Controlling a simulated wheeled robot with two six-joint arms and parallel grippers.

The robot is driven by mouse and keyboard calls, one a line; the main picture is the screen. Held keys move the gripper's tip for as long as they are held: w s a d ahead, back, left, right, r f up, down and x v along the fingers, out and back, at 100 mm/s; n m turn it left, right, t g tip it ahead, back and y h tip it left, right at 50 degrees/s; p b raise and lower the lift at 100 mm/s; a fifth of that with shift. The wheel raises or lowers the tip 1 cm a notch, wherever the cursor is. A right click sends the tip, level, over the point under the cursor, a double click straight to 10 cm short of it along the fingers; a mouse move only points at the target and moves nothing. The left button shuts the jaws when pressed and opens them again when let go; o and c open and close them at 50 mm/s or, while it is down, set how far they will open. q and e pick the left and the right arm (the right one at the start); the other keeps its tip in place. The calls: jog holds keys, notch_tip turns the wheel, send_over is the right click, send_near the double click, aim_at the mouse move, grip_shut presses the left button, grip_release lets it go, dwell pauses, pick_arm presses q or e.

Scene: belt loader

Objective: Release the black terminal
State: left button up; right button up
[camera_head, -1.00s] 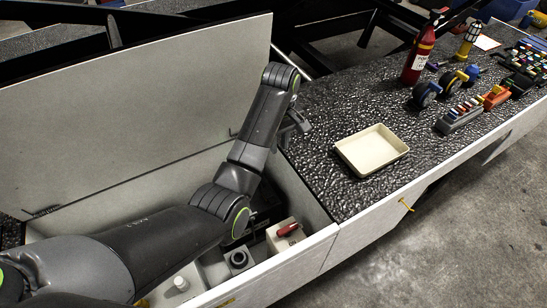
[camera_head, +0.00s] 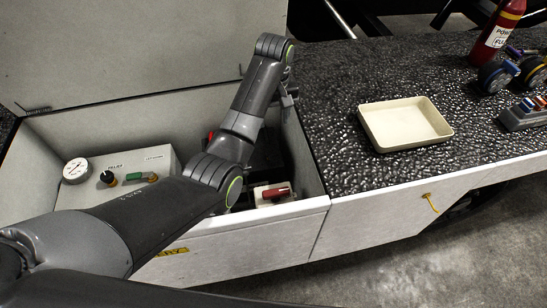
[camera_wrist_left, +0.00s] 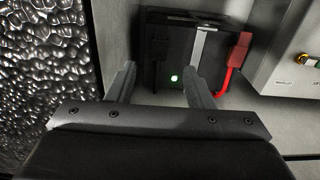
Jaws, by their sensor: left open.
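In the left wrist view, the black terminal (camera_wrist_left: 158,48) is a dark clamp at the left of the front of a black battery box (camera_wrist_left: 184,40). A red terminal (camera_wrist_left: 240,54) with a red cable is at the right end. My left gripper (camera_wrist_left: 159,76) is open. In the picture its two fingers lie to either side of the black terminal; I cannot tell how far apart in depth they are. In the head view my left gripper (camera_head: 290,94) is by the right wall of the open compartment. The battery is mostly hidden behind my arm there; a bit of red shows.
The compartment (camera_head: 42,165) also holds a panel with a gauge (camera_head: 76,170) and knobs, and a box with a red lever (camera_head: 276,192). Its lid (camera_head: 150,45) stands open behind. A cream tray (camera_head: 405,124) and a fire extinguisher (camera_head: 497,32) stand on the textured top.

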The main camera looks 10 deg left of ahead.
aim_at(274, 159)
pick_arm(q)
notch_tip(274, 159, down, 15)
jog(key=shift+f+b, duration=0.1)
jog(key=shift+b, duration=1.1)
jog(key=shift+f, duration=0.65)
pick_arm(e)
jog(key=shift+w+d+f, duration=0.2)
jog(key=shift+w+f, duration=0.4)
jog(key=shift+f, duration=0.2)
pick_arm(q)
jog(key=shift+c, duration=1.4)
grip_shut()
pick_arm(e)
jog(key=shift+w+a, duration=0.1)
jog(key=shift+w, duration=0.1)
